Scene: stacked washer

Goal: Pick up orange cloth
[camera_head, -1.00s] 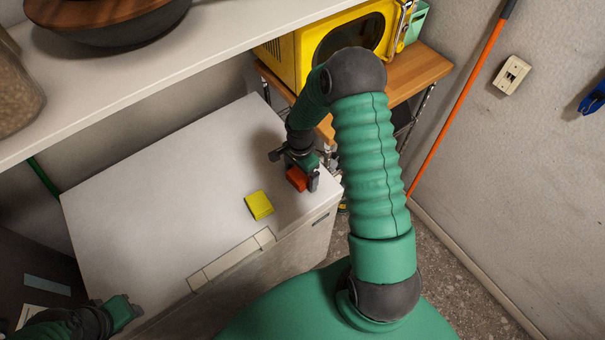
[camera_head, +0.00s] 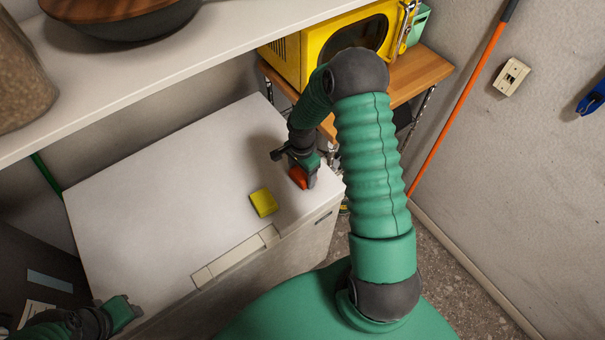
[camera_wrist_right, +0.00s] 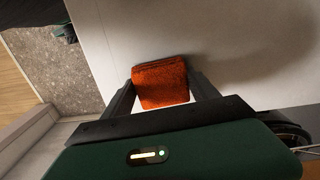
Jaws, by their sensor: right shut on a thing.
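The orange cloth (camera_head: 299,177) is a small folded block at the right end of the white machine top, near its front edge. In the right wrist view the cloth (camera_wrist_right: 161,83) sits between the two dark fingers. My right gripper (camera_head: 302,178) is shut on it, low over the white top. Whether the cloth touches the top or is slightly lifted, I cannot tell. My left gripper (camera_head: 128,312) is at the lower left by the machine's front edge; its fingers do not show clearly.
A yellow sponge-like block (camera_head: 263,202) lies on the white machine top (camera_head: 170,200), left of the cloth. A shelf (camera_head: 190,55) with a bowl (camera_head: 120,15) overhangs the back. A yellow microwave (camera_head: 320,45) stands on a wooden rack (camera_head: 420,72). The left of the top is clear.

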